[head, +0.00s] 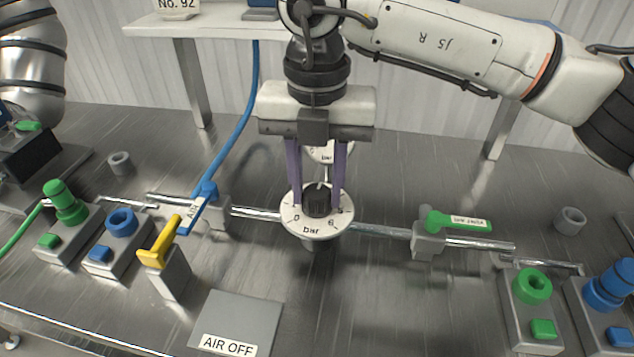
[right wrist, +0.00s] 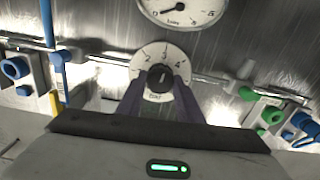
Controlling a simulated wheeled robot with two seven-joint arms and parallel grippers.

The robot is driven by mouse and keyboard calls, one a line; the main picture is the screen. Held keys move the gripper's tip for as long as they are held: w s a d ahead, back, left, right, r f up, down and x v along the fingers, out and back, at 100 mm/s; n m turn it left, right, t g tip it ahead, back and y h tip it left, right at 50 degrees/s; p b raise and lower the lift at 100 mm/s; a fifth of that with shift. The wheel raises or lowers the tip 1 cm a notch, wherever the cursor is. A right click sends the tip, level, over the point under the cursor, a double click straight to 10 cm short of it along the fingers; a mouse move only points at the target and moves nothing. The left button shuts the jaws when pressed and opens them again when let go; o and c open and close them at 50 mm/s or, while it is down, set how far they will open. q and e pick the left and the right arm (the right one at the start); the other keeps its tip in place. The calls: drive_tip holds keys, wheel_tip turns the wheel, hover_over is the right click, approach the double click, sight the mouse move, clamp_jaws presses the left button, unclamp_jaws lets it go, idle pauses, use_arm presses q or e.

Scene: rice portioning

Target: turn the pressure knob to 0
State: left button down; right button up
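The pressure knob (head: 317,203) is black, on a round white dial (head: 290,222) marked "bar" at the middle of the pipe line. In the right wrist view the knob (right wrist: 160,78) is at the centre of the dial (right wrist: 158,51), which shows numbers such as 2, 3 and 4. My right gripper (head: 318,203) points down with its purple fingers on either side of the knob. In the right wrist view its fingertips (right wrist: 160,86) flank the knob, with slight gaps seeming to show. My left gripper cannot be made out; a silver arm link shows at upper left.
A round gauge (right wrist: 182,12) stands behind the dial. A yellow lever (head: 160,242) and a blue tagged lever (head: 197,208) are to the left; a green lever (head: 458,222) is to the right. An "AIR OFF" plate (head: 240,316) lies in front.

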drive_tip(key=shift+n, duration=0.4)
drive_tip(key=shift+c, duration=0.3)
drive_tip(key=n+b, duration=0.1)
drive_tip(key=n, duration=0.5)
drive_tip(key=shift+n+b, duration=0.3)
drive_tip(key=n, duration=0.3)
drive_tip(key=shift+n, duration=0.3)
drive_tip(key=n, duration=0.3)
drive_tip(key=shift+n, duration=0.4)
drive_tip(key=n, duration=1.3)
drive_tip(key=shift+r+n, duration=0.1)
drive_tip(key=shift+n, duration=0.2)
